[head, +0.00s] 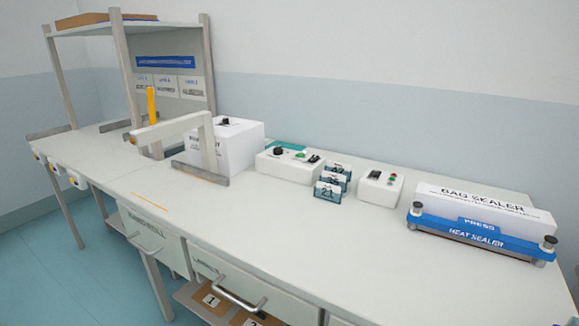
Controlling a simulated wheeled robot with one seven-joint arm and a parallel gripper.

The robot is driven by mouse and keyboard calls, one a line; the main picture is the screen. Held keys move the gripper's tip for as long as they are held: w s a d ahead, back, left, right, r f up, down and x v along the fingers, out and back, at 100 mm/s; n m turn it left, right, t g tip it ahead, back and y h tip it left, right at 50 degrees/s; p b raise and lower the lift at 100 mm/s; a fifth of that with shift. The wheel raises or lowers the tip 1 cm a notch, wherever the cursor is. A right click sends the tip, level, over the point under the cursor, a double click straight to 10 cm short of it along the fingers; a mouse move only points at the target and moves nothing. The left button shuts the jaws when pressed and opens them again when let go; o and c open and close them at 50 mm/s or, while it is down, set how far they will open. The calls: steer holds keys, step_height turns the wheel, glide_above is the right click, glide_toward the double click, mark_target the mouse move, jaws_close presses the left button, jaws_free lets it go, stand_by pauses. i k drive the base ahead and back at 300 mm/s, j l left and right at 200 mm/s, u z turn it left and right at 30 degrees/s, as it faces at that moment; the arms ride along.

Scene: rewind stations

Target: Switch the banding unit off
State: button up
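A white box-shaped unit (238,151) stands at the middle back of the long bench, with a pale arch (205,128) in front of it. It has a dark knob on its top, and the lettering on its front is too small and partly hidden to read. It may be the banding unit, but no label confirms this. The knob's setting is too small to tell. My gripper is not in view.
On the bench (270,232) stand a control box (270,166) with a black knob, number cards (328,191), a box with red and green buttons (381,188) and a blue-and-white bag sealer (480,207). Drawers with handles (228,292) face the front. The bench's front middle is clear.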

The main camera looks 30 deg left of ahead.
mark_target(314, 158)
steer(key=i+j+u, duration=0.3)
steer(key=i+j, duration=0.3)
steer(key=i+j+u, duration=0.3)
steer(key=i+j, duration=0.35)
